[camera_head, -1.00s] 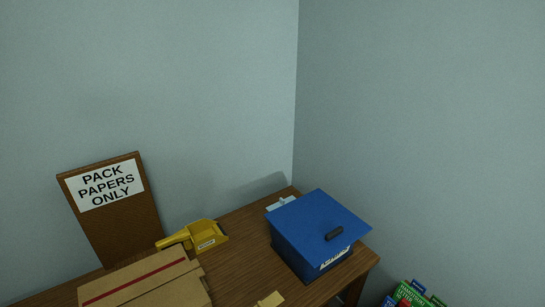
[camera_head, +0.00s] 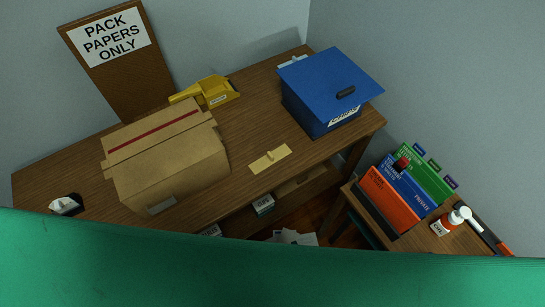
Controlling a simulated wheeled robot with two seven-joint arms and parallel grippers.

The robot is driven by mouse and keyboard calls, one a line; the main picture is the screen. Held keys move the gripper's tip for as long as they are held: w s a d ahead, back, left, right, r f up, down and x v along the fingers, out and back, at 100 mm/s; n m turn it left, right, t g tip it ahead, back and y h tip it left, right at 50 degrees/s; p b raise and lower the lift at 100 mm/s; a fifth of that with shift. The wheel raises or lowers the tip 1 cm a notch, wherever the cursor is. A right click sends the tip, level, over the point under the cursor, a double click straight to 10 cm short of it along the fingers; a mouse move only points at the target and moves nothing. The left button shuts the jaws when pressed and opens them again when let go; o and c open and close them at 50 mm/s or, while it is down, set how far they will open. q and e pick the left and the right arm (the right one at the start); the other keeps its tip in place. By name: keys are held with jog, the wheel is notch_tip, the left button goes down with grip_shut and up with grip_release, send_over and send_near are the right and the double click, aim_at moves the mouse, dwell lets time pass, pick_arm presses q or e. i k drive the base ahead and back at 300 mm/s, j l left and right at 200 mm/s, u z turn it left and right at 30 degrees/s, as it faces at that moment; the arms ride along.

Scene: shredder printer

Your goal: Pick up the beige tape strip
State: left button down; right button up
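The beige tape strip (camera_head: 270,158) lies flat on the wooden table, near its front edge. It has a small raised piece at its middle. It sits between the cardboard box and the blue bin. Neither of my grippers is in view. A large green surface covers the bottom of the view and hides what lies behind it.
A cardboard box (camera_head: 172,165) stands left on the wooden table (camera_head: 245,120). A yellow scoop-like container (camera_head: 215,93) and a lidded blue bin (camera_head: 328,88) stand farther back. Coloured folders (camera_head: 388,198) and a white-topped bottle (camera_head: 447,222) occupy a lower surface at right.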

aim_at(270, 158)
jog(key=u, duration=1.25)
jog(key=l+z, duration=0.1)
jog(key=z, duration=1.85)
jog(key=k+j+z, duration=0.8)
jog(key=k+j, duration=0.1)
jog(key=k, duration=0.25)
